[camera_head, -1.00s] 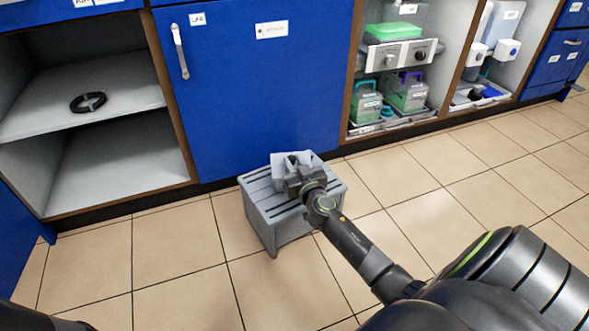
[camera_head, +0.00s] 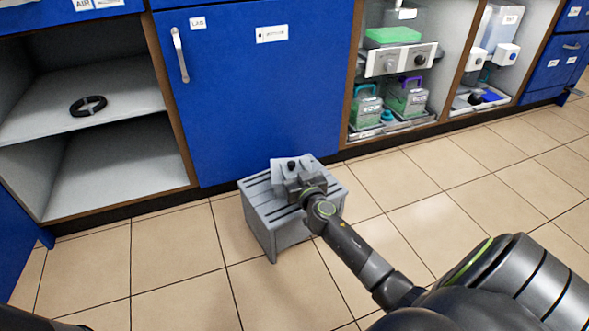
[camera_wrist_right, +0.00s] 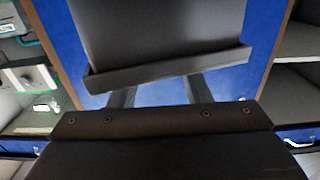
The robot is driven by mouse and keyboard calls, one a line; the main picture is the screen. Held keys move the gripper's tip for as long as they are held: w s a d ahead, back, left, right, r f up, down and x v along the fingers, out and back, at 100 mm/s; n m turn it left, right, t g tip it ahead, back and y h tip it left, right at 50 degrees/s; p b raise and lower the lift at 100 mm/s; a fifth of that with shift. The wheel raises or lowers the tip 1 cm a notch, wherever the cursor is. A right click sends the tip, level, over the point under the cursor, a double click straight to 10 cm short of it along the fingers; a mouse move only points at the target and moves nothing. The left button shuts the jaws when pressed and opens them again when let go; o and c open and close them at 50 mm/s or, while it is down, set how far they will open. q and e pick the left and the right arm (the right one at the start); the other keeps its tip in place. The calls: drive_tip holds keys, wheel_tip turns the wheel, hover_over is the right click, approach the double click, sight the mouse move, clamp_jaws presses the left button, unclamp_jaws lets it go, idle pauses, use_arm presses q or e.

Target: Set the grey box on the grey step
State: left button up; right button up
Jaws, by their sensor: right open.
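My right gripper (camera_head: 298,182) is at the near side of the box, low over the step. Its jaws (camera_wrist_right: 158,92) are open with no object between them. The wrist hides part of the box and step top. My left gripper is out of view.
The step stands on tiled floor against a blue cabinet door (camera_head: 255,90). An open shelf with a black ring (camera_head: 88,104) is at the left. Open bays with green-labelled containers (camera_head: 408,97) are at the right. Floor around the step is clear.

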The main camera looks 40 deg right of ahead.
drive_tip(key=shift+r, duration=0.3)
drive_tip(key=p+v, duration=0.1)
drive_tip(key=v, duration=1.1)
drive_tip(key=shift+a, duration=0.1)
